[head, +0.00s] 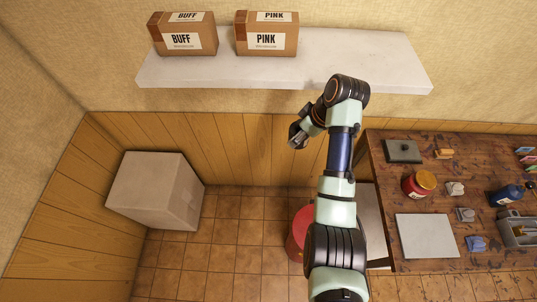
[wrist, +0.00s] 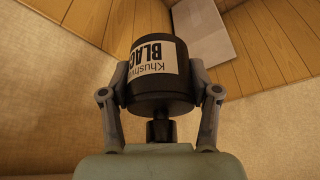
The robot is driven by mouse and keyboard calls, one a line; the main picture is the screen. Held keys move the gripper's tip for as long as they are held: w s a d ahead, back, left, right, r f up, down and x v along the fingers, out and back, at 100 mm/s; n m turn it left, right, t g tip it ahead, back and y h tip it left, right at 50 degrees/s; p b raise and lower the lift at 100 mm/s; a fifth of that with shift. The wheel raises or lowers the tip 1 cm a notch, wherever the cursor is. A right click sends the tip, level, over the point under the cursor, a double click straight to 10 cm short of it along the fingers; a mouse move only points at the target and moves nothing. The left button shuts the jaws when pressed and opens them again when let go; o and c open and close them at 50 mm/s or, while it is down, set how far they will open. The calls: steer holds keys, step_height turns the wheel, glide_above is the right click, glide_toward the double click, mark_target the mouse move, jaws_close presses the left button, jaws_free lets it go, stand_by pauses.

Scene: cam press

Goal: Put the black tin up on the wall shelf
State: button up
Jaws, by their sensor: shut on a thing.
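The black tin (wrist: 160,88) fills the middle of the wrist view. It has a white label that partly reads "BLAC". My gripper (wrist: 156,74) is shut on it, with one finger on each side. In the head view my gripper (head: 297,136) is in front of the wall, below the shelf's front edge in the picture and left of my forearm. The tin cannot be clearly made out there. The pale wall shelf (head: 355,62) runs across the top of the head view, and its right half is bare.
Two cartons, BUFF (head: 184,36) and PINK (head: 267,36), stand on the shelf's left half. A workbench (head: 385,195) with a red jar (head: 418,186) and other items is at right. A white box (head: 155,188) stands lower left. A red round container (head: 300,232) is partly behind my arm.

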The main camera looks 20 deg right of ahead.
steer(key=s+d+r+n+g+y+b, duration=0.1)
steer(key=s+d+r+n, duration=0.15)
steer(key=d+r, duration=0.4)
steer(key=s+d+r+n, duration=0.1)
steer(key=s+d+r, duration=0.3)
steer(key=d, duration=0.5)
steer(key=s+d+r+n+g+y+p, duration=0.1)
steer(key=s+d+r+n+p, duration=0.2)
steer(key=s+d+r, duration=0.3)
steer(key=s+r+n, duration=0.1)
steer(key=s+r, duration=0.4)
steer(key=r, duration=0.3)
steer(key=shift+s+r, duration=0.15)
steer(key=shift+s, duration=0.25)
steer(key=shift+d, duration=0.1)
